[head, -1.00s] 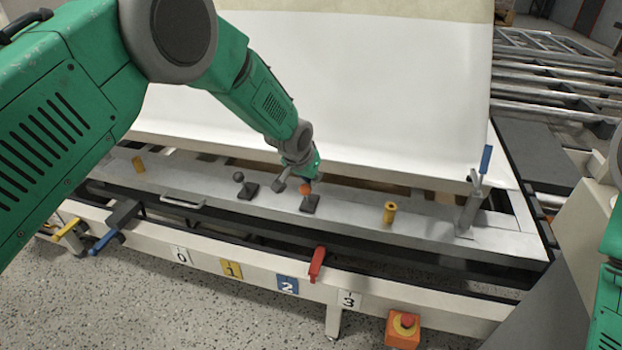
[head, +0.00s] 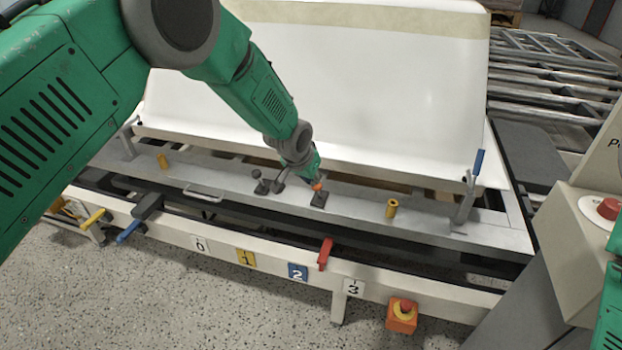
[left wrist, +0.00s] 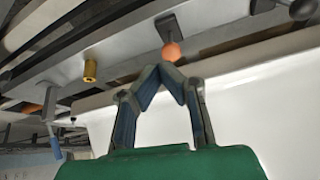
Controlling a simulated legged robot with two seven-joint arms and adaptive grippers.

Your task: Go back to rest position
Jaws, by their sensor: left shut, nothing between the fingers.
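My left gripper (head: 314,184) is at the end of the green arm, over the grey rail of the white bench, beside the lever with the orange ball knob (head: 318,187). In the left wrist view its two blue-grey fingers (left wrist: 163,70) meet at the tips, shut with nothing between them. The orange knob (left wrist: 171,52) shows just beyond the fingertips there. A gap to it is hard to judge. My right gripper is not in view; only a bit of green arm shows at the right edge.
A white tub shell (head: 380,100) stands tilted behind the rail. A dark ball lever (head: 258,174), a yellow post (head: 391,209) and a blue-handled clamp (head: 470,190) stand on the rail. A red handle (head: 325,254) and an emergency stop box (head: 401,316) are at the front. A control box (head: 595,215) is at right.

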